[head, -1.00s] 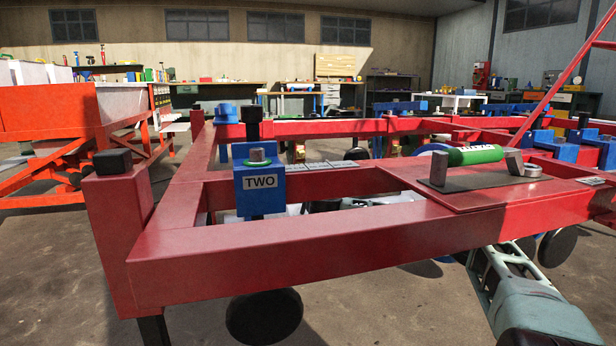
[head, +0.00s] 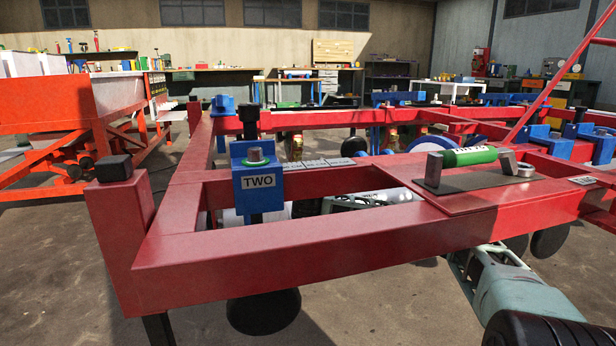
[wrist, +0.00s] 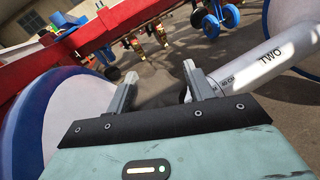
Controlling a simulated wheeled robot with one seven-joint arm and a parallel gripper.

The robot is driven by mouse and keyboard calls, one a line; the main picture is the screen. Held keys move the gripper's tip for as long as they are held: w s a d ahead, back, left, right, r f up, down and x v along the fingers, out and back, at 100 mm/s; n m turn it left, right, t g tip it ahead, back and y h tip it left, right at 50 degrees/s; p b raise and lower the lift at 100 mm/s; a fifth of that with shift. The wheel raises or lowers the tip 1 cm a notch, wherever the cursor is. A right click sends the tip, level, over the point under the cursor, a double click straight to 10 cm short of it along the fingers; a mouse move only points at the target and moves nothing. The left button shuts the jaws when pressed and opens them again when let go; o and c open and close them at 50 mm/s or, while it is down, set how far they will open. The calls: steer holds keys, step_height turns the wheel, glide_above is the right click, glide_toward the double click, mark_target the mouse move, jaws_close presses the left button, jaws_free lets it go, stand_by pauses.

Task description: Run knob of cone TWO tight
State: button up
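A white tube labelled TWO (wrist: 268,58) lies at the right of the wrist view, with smaller print near its end. A dark rounded part (wrist: 184,94) shows at that end, partly hidden behind my gripper's right finger; I cannot tell whether it is the knob. My gripper (wrist: 163,80) has its fingers apart, with only floor clearly seen between them. In the head view, a blue block labelled TWO (head: 258,184) sits on the red frame with a metal, green-ringed top (head: 256,156). My arm reaches under the frame; my fingertips are not distinguishable there.
The red frame (head: 300,247) surrounds the opening above my arm. A large blue-and-white round body (wrist: 70,110) is close on my gripper's left. A black disc (head: 264,312) hangs below the frame. A green cylinder (head: 468,157) lies on the frame's plate.

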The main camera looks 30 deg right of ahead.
steer(key=shift+o, duration=0.5)
steer(key=shift+s+a, duration=0.2)
steer(key=shift+s, duration=0.1)
steer(key=p+v, duration=0.2)
steer(key=v, duration=0.4)
steer(key=shift+s+a, duration=0.2)
steer(key=shift+s, duration=0.15)
steer(key=shift+w+d, duration=0.1)
steer(key=shift+w, duration=0.05)
